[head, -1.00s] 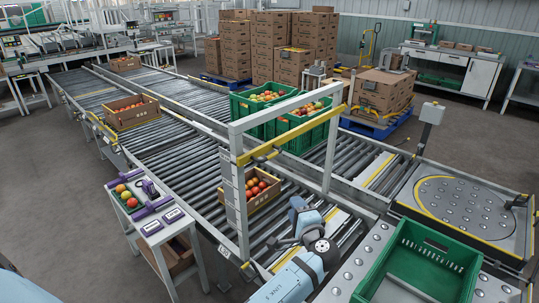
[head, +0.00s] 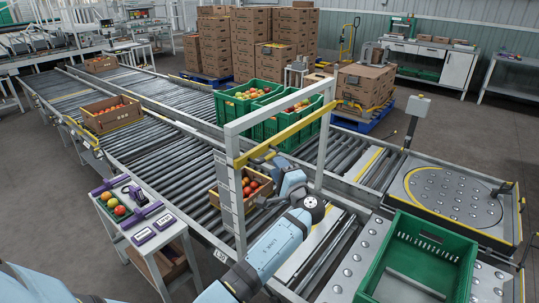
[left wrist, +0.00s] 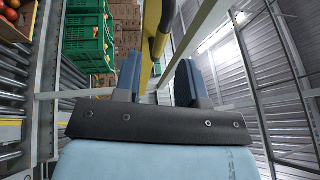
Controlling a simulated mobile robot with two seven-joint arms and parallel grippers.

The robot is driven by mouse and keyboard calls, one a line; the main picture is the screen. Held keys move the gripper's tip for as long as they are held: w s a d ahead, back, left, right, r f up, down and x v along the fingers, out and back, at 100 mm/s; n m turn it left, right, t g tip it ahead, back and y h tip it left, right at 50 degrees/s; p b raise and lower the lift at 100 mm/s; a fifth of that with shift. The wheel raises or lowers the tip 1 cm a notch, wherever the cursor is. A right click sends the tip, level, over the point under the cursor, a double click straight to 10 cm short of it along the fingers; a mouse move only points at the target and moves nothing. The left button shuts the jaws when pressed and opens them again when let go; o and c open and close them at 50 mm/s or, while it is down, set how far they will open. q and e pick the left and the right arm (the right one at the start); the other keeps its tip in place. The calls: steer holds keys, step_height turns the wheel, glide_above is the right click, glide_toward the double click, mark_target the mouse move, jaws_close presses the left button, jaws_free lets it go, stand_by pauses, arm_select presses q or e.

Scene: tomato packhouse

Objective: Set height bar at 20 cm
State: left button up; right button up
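The height bar (head: 300,126) is a yellow bar across a grey gate frame (head: 322,150) over the roller conveyor. It slopes with the perspective from the left post to the right post. The left post carries a pale scale strip (head: 223,185); its figures are too small to read. My left gripper (head: 262,160) is close to the bar's left part, on the near side. In the left wrist view its two blue fingers (left wrist: 158,82) stand apart, with the yellow bar (left wrist: 160,30) showing beyond and between them; contact cannot be told. My right gripper is not in view.
A crate of tomatoes (head: 215,200) stands on the rollers by the gate, beside my left arm. Green crates (head: 262,130) of tomatoes stand behind the gate. An empty green crate (head: 450,245) is at the right front. A small table (head: 175,232) stands left of the gate.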

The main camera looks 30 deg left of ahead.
mark_target(270, 155)
arm_select(q)
steer(key=x, duration=0.6)
steer(key=shift+p, duration=0.3)
steer(key=shift+d, duration=0.1)
jaws_close()
